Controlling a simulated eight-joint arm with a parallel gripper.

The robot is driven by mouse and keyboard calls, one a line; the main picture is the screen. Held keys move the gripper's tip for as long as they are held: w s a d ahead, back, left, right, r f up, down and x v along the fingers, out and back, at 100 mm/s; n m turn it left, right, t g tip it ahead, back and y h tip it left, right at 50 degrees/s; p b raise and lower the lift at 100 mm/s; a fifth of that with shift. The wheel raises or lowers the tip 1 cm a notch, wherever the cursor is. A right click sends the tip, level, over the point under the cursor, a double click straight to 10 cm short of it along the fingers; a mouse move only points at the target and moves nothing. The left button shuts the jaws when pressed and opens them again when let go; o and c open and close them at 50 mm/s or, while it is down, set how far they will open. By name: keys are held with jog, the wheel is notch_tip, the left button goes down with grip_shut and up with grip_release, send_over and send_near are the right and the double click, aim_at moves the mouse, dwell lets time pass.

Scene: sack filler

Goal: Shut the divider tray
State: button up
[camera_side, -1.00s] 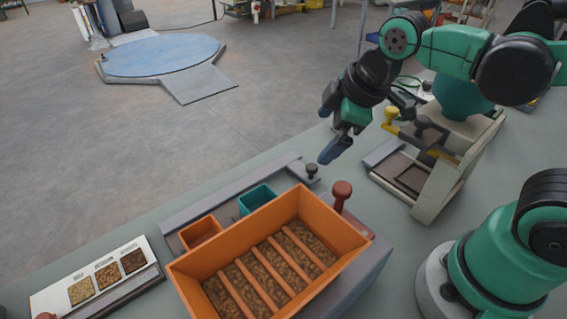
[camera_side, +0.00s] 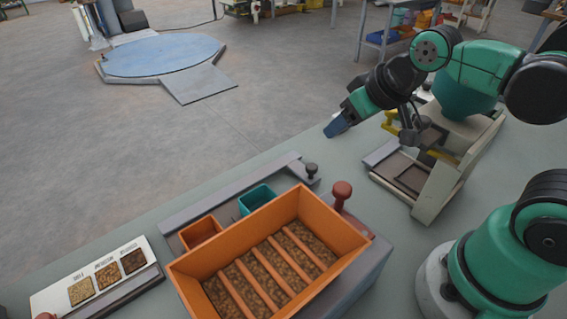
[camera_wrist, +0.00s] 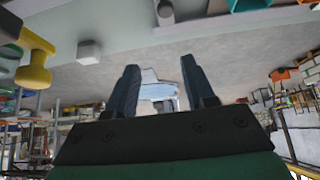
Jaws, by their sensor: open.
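A grey tray carries a small orange bin (camera_side: 200,232) and a teal bin (camera_side: 257,199) in the side view, with a dark knob (camera_side: 312,170) at its right end. I cannot tell for sure whether this is the divider tray. The large orange box (camera_side: 205,262) with several slats over brown grain stands in front of it. My gripper (camera_side: 336,127) is up and behind the dark knob, apart from it and empty. The wrist view shows its two blue fingers spread (camera_wrist: 158,72), with nothing between them. A dark knob (camera_wrist: 174,30) shows beyond the fingertips.
A red knob (camera_side: 342,192) rises by the box's right corner. A cream stand (camera_side: 440,195) with yellow handles is right of it. A sample board (camera_side: 95,277) lies at the left.

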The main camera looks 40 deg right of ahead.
jog(key=w, duration=0.2)
jog(key=w+g, duration=0.1)
jog(key=shift+a+r, duration=0.25)
jog(key=shift+r, duration=0.05)
grip_shut()
jog(key=g, duration=0.2)
send_over(298, 167)
jog(key=f, duration=0.2)
jog(key=x, duration=0.9)
jog(key=shift+s+f, duration=0.2)
jog(key=shift+s, duration=2.1)
